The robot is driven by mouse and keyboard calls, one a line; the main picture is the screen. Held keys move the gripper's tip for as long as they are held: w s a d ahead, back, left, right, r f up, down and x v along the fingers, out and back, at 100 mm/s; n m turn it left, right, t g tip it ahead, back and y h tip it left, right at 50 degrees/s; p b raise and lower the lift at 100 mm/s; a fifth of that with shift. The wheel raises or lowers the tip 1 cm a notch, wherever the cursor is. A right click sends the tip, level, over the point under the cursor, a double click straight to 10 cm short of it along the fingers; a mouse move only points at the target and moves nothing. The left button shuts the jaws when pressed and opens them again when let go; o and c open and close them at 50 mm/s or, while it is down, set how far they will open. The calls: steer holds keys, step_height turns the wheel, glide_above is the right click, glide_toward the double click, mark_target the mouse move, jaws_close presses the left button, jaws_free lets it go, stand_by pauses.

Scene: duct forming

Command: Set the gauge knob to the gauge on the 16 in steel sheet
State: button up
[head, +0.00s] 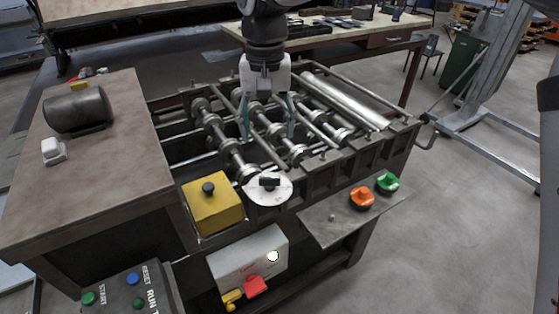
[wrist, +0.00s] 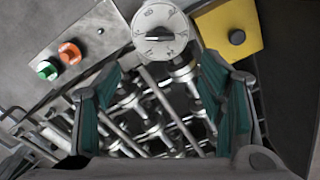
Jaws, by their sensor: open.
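The gauge knob is a black grip (head: 269,182) on a round white dial (head: 283,192) at the front edge of the roller machine. In the wrist view the knob (wrist: 159,34) sits on its dial (wrist: 146,16), which has numbers around its rim, too small to read surely. My gripper (head: 268,134) is open and empty, pointing down over the rollers, behind the dial. In the wrist view its teal fingers (wrist: 160,115) are spread wide, with the dial beyond them. No steel sheet with a readable gauge mark can be made out.
A yellow box (head: 213,205) with a black knob stands left of the dial. Orange (head: 362,197) and green (head: 387,182) knobs sit on a plate to the right. A side table (head: 110,185) holds a dark cylinder (head: 78,110). A control box (head: 130,292) is at front left.

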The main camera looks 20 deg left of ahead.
mark_target(269, 178)
step_height(269, 178, down, 14)
steer(key=shift+r+p, duration=0.15)
steer(key=shift+p, duration=1.1)
steer(key=shift+c, duration=0.3)
steer(key=c, duration=1.1)
